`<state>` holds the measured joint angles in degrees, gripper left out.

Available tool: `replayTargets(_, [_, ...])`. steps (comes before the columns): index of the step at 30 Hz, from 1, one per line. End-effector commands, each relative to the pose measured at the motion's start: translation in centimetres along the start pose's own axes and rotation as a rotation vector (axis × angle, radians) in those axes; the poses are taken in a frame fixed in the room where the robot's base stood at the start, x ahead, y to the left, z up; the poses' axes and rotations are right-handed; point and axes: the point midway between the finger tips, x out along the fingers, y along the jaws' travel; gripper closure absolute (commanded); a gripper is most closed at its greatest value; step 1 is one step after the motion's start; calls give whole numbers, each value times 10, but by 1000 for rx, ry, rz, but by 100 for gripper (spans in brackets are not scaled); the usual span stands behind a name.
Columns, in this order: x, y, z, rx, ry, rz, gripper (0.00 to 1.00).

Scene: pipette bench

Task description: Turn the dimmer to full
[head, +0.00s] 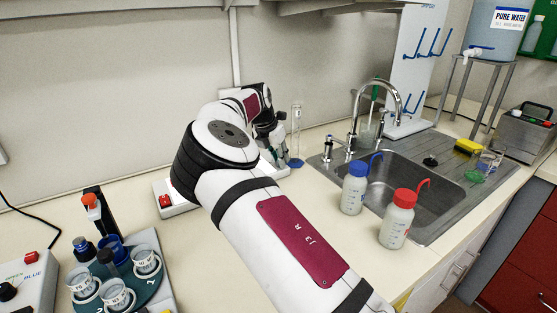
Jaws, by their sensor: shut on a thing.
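My gripper (275,150) is at the back of the bench, partly hidden behind my own arm. It points down over the right end of a low white box (181,209) with a red switch (165,201) at its left end. My arm covers the middle of this box. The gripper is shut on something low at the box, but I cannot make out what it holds. No dimmer knob shows clearly there, and its setting cannot be read.
A blue-based glass cylinder (296,135) stands close to the right of my gripper. Blue-capped (354,190) and red-capped (397,222) wash bottles stand before the sink (400,215). At front left are a teal carousel with cups (146,260) and a box with a black knob (8,291).

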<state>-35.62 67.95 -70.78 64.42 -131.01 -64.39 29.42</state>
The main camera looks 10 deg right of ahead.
Motion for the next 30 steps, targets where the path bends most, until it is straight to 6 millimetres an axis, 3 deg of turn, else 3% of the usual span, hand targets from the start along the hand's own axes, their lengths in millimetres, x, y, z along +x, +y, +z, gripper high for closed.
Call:
replayTargets(17, [1, -1, -1, 34, 4, -18, 100])
replayTargets(18, [1, -1, -1, 34, 4, -18, 78])
replayTargets(21, [1, -1, 0, 34, 4, -18, 61])
replayTargets(30, [0, 0, 0, 33, 3, -15, 61])
